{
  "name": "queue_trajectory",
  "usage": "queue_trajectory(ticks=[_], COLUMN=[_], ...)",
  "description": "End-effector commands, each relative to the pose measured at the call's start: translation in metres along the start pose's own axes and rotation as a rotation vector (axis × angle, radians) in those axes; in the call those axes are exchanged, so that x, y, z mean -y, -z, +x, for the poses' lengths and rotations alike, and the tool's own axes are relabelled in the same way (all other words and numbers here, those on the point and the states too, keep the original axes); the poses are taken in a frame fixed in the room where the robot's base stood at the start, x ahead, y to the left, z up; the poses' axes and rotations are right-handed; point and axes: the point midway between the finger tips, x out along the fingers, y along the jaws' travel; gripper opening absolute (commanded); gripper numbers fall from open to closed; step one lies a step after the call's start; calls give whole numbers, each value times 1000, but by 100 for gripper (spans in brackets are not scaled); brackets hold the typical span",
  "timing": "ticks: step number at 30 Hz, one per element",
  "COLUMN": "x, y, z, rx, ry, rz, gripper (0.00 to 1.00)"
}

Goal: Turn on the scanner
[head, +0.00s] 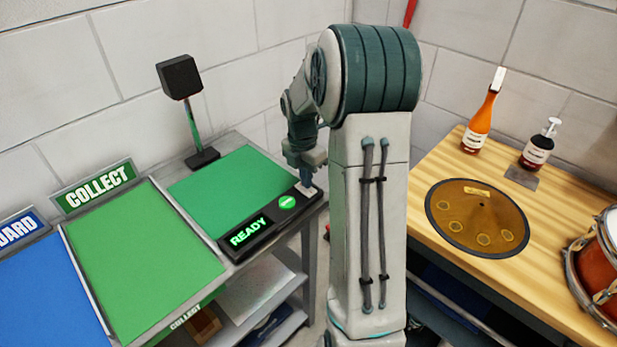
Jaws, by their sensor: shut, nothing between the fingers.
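The scanner (262,226) stands on the grey bench at the left, a dark panel along the front of a green pad (228,190). Its display (249,232) glows green with the word READY, and a round green lit button (287,202) sits to the right of it. A black scanner head (180,77) on a thin post stands behind the pad. My gripper (309,190) points down at the right end of the panel, just right of the green button. It is shut and empty. Whether its fingertips touch the panel cannot be told.
A green COLLECT mat (145,265) and a blue mat (50,300) lie left of the scanner.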

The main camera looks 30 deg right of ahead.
Motion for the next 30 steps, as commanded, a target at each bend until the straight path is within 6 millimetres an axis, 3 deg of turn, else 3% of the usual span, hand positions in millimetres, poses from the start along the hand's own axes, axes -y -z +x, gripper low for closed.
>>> queue_trajectory(ticks=[5, 11, 30], x=[0, 2, 23], y=[0, 1, 2], z=[-2, -21, -128], rx=[0, 1, 2], ry=[0, -1, -1], rz=[0, -3, -6], gripper=[0, 0, 0])
